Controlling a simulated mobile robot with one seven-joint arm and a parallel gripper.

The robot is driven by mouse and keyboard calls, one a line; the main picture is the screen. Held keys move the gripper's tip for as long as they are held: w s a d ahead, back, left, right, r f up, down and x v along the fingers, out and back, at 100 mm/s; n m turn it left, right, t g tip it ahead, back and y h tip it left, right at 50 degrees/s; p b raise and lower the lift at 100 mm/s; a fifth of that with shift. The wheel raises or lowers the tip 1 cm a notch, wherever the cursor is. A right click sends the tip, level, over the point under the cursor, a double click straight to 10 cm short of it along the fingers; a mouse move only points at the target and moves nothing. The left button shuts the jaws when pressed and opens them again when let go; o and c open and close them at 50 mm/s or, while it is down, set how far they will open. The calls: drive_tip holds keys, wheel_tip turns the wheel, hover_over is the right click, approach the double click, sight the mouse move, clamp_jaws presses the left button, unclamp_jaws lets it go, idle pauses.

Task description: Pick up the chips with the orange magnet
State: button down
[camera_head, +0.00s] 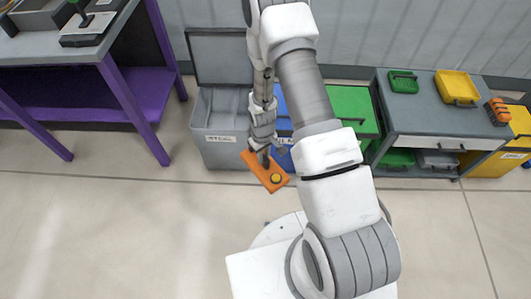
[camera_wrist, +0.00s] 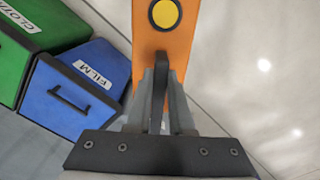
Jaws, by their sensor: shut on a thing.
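The orange magnet (camera_head: 257,166) is a flat orange bar with a yellow round button on it. My gripper (camera_head: 263,158) is shut on its dark handle and holds it in the air in front of the bins. The magnet (camera_wrist: 178,45) also shows in the wrist view, with its handle between the fingers of my gripper (camera_wrist: 159,95). Its underside is hidden. I see no chips in either view.
A grey bin (camera_head: 222,150) with its lid up stands behind the magnet, beside a blue FILM bin (camera_wrist: 75,95) and a green CLOTH bin (camera_head: 350,103). A purple-legged table (camera_head: 60,45) is at the left, a grey workbench (camera_head: 425,115) at the right. The front floor is clear.

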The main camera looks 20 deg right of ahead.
wheel_tip(320, 180, down, 52)
drive_tip(key=s+a+n+b, duration=0.2)
drive_tip(key=n+b, duration=1.2)
drive_tip(key=b, duration=0.8)
drive_tip(key=shift+s+a, duration=0.35)
drive_tip(key=shift+f, duration=0.75)
drive_tip(key=shift+f+y, duration=0.15)
drive_tip(key=shift+y, duration=0.25)
drive_tip(key=shift+f+b, duration=0.1)
drive_tip(key=shift+b, duration=0.2)
drive_tip(key=shift+s+h, duration=0.1)
drive_tip(key=shift+h, duration=0.2)
wheel_tip(320, 180, up, 11)
drive_tip(key=p, duration=0.8)
idle(0.6)
